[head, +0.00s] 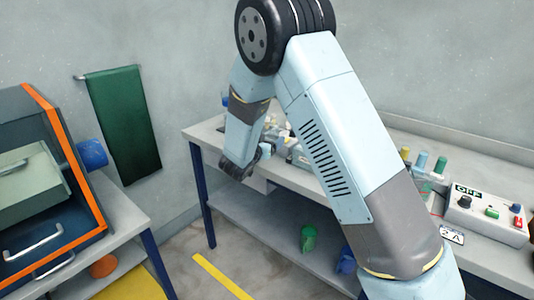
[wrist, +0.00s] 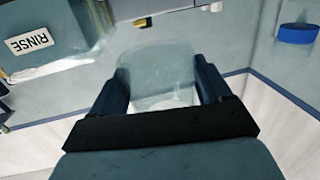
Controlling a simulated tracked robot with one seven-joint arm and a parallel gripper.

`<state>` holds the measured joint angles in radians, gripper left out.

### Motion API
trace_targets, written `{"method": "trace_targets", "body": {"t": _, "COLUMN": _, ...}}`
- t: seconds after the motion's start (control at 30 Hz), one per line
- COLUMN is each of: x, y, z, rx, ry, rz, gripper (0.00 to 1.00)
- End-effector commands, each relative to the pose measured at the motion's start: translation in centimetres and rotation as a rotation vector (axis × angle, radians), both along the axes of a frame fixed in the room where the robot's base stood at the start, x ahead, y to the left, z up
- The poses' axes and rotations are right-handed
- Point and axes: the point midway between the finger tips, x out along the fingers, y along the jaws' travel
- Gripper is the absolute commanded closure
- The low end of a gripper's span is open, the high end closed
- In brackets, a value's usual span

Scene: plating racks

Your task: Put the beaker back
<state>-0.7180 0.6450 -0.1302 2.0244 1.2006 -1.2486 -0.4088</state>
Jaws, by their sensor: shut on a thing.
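In the wrist view, a clear, faintly tinted beaker (wrist: 160,62) sits between the two dark fingers of my gripper (wrist: 162,88). The fingers press on its opposite sides. Its lower part is partly hidden by the dark gripper body. In the head view, my gripper (head: 248,166) is by the near left end of the long bench, small and dark. I cannot make out the beaker clearly there.
The long grey bench (head: 204,133) carries small glassware, several coloured-top tubes and a control box (head: 485,214). A RINSE label (wrist: 33,38) and a blue round thing (wrist: 297,33) show in the wrist view. An orange-edged cabinet (head: 62,135) stands left; a green towel (head: 123,125) hangs behind.

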Motion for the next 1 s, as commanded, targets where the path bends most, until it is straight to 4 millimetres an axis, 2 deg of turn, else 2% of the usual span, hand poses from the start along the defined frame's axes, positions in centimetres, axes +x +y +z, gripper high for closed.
{"method": "trace_targets", "body": {"t": 0.1, "x": 1.5, "y": 0.1, "z": -1.8, "rx": -0.001, "ry": 0.0, "rz": -0.001, "gripper": 0.59}}
{"method": "trace_targets", "body": {"t": 0.3, "x": 2.9, "y": 0.3, "z": -3.4, "rx": -0.001, "ry": -0.001, "rz": -0.002, "gripper": 0.59}}
{"method": "trace_targets", "body": {"t": 0.53, "x": 3.7, "y": 0.4, "z": -4.5, "rx": -0.001, "ry": -0.001, "rz": -0.002, "gripper": 0.59}}
{"method": "trace_targets", "body": {"t": 0.77, "x": 3.6, "y": 0.5, "z": -7.2, "rx": -0.001, "ry": -0.001, "rz": -0.001, "gripper": 0.59}}
{"method": "trace_targets", "body": {"t": 1.0, "x": 3.6, "y": 0.5, "z": -7.3, "rx": 0.001, "ry": -0.003, "rz": -0.001, "gripper": 0.59}}
